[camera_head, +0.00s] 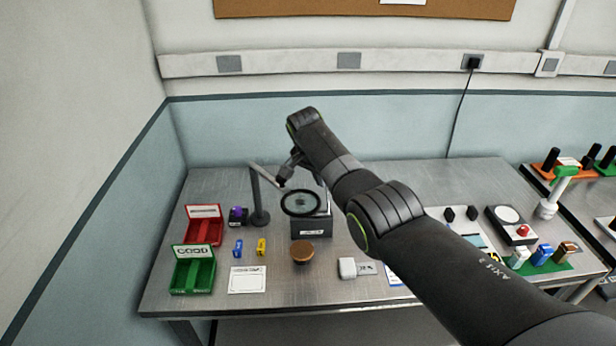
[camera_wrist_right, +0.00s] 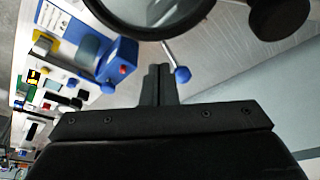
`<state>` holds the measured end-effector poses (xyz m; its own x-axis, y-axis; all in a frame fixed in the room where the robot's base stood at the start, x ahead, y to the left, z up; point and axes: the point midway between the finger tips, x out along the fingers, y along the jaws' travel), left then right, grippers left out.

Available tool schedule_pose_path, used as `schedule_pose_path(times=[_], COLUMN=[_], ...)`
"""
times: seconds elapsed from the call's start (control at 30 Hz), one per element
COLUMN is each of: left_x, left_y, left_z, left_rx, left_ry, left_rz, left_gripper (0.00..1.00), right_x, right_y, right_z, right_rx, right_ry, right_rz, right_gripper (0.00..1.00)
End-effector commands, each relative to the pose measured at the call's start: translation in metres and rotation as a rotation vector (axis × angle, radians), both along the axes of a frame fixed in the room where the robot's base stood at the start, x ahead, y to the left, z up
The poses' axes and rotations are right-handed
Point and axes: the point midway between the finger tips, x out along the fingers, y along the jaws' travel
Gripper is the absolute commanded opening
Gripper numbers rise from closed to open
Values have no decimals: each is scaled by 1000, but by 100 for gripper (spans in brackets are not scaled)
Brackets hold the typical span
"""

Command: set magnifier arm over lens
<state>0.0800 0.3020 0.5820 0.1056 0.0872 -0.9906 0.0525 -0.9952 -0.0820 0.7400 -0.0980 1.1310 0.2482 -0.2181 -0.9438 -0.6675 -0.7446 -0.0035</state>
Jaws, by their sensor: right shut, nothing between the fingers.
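The magnifier has a grey post (camera_head: 257,190) on a dark round base and a thin arm running to a black-rimmed round glass (camera_head: 301,203). In the head view the glass overlaps a dark box with a white label (camera_head: 311,228); a small dark shape shows through it. The dark rim also shows at the top of the right wrist view (camera_wrist_right: 150,22). My right gripper (camera_head: 284,178) is beside the magnifier arm, just behind the glass. Its fingers (camera_wrist_right: 158,82) are shut and empty, close to a thin rod with a blue knob (camera_wrist_right: 182,75). Contact cannot be told. My left gripper is out of view.
Red (camera_head: 204,228) and green (camera_head: 193,272) bins stand at the left. Small blue (camera_head: 238,247) and yellow (camera_head: 261,246) modules, a brown round knob (camera_head: 302,252) and a white card (camera_head: 247,280) lie in front. My right arm crosses above the table's right half.

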Motion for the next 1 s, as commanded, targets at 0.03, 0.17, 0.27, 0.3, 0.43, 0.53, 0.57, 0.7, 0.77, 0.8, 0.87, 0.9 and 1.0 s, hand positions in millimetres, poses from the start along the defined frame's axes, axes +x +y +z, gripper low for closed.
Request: schedule_pose_path(times=[0.03, 0.17, 0.27, 0.3, 0.43, 0.53, 0.57, 0.7, 0.77, 0.8, 0.87, 0.9, 1.0], left_x=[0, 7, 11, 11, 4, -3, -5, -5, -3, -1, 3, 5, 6], left_y=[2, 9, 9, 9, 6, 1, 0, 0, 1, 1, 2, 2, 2], left_z=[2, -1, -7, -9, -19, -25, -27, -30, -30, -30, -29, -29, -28], left_rx=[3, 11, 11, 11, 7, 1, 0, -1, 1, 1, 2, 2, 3], left_ry=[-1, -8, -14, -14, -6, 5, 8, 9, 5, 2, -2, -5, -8], left_rz=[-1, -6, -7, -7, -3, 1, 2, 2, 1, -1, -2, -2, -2], left_gripper=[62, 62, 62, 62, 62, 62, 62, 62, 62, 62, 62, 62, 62], right_x=[0, -3, -7, -8, -14, -19, -20, -23, -24, -24, -24, -24, -24], right_y=[-2, 2, 5, 6, 11, 14, 15, 16, 17, 17, 17, 17, 17], right_z=[5, 21, 35, 42, 64, 79, 83, 94, 96, 97, 98, 98, 98], right_rx=[1, 1, -1, -1, -2, -2, -2, -2, -3, -3, -3, -3, -3], right_ry=[-4, -7, -12, -12, -13, -11, -12, -9, -8, -8, -8, -8, -8], right_rz=[-1, 0, 0, 0, -1, -1, -1, -2, -2, -3, -3, -3, -3], right_gripper=[0, 0, 0, 0, 0, 0, 0, 0, 0, 0, 0, 0, 0])
